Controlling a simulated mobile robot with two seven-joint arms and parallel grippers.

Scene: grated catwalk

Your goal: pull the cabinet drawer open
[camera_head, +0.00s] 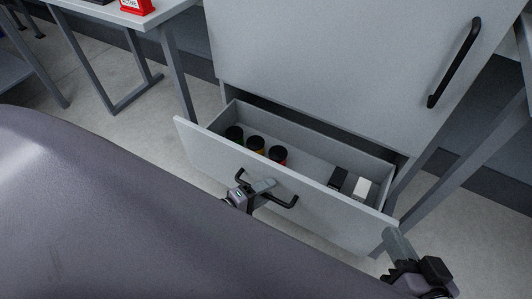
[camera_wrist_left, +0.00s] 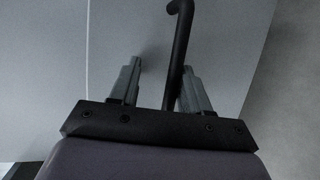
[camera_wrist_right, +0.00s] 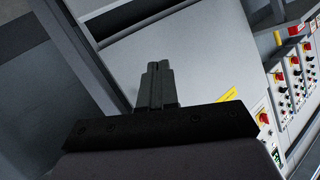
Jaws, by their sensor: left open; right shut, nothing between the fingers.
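The grey cabinet drawer (camera_head: 320,213) stands pulled out from the bottom of the cabinet (camera_head: 320,60), its inside showing. Its black bar handle (camera_head: 285,202) is on the front panel. My left gripper (camera_head: 262,188) is at the handle. In the left wrist view my left gripper (camera_wrist_left: 158,75) is open, with the black handle (camera_wrist_left: 179,45) running between its fingers, nearer the right finger. My right gripper (camera_head: 392,240) is shut and empty beside the drawer front's right end. In the right wrist view its fingers (camera_wrist_right: 157,75) are together before a pale grey surface.
The drawer holds several dark jars (camera_head: 256,143), a black box (camera_head: 338,178) and a white box (camera_head: 361,188). The cabinet door above has a black handle (camera_head: 455,62). A table (camera_head: 150,18) stands at left. Control panels (camera_wrist_right: 292,85) show in the right wrist view.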

